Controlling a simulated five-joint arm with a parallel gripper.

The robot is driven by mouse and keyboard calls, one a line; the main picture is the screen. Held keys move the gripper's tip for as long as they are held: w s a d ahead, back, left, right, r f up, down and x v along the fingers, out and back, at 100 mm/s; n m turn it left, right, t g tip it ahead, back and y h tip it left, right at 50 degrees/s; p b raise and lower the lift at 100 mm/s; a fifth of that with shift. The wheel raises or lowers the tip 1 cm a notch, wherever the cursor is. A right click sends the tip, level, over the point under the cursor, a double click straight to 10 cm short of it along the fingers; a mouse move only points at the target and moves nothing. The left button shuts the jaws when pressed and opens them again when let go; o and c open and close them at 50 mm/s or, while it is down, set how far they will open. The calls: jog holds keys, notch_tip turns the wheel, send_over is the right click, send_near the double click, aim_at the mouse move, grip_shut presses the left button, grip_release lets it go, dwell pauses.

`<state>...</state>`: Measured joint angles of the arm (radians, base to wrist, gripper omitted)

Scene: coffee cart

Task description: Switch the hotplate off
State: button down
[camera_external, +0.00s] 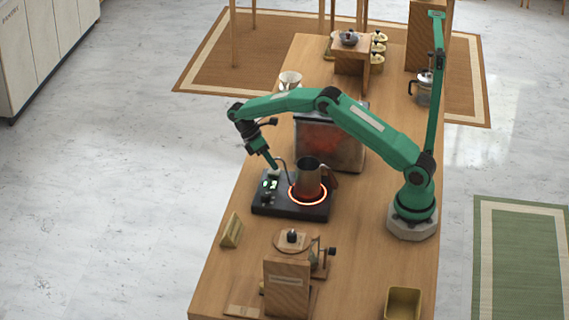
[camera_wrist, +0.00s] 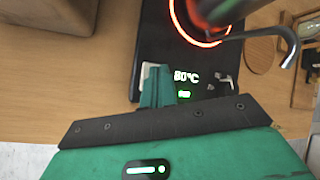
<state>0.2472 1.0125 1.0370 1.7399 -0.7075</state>
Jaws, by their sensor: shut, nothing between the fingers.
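The black hotplate (camera_external: 315,213) stands on the wooden table, and its ring (camera_external: 291,195) glows orange-red. A metal kettle (camera_external: 308,176) with a thin curved spout sits on the ring. The hotplate's control strip is on its left side, with a lit green display (camera_external: 270,184). In the wrist view the display (camera_wrist: 186,76) reads 80°C, with a small green light below it. My gripper (camera_external: 275,166) is shut and empty, pointing down at the far end of the control strip. In the wrist view my fingertips (camera_wrist: 155,72) cover part of a pale control there; contact cannot be told.
A metal box with a glowing front (camera_external: 330,140) stands just behind the hotplate. Bare table lies left of the hotplate.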

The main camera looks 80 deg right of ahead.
aim_at(272, 170)
jog(key=shift+f, duration=0.4)
dwell(0.6)
jog(key=shift+r, duration=0.95)
jog(key=shift+r, duration=0.15)
jog(key=shift+r, duration=2.9)
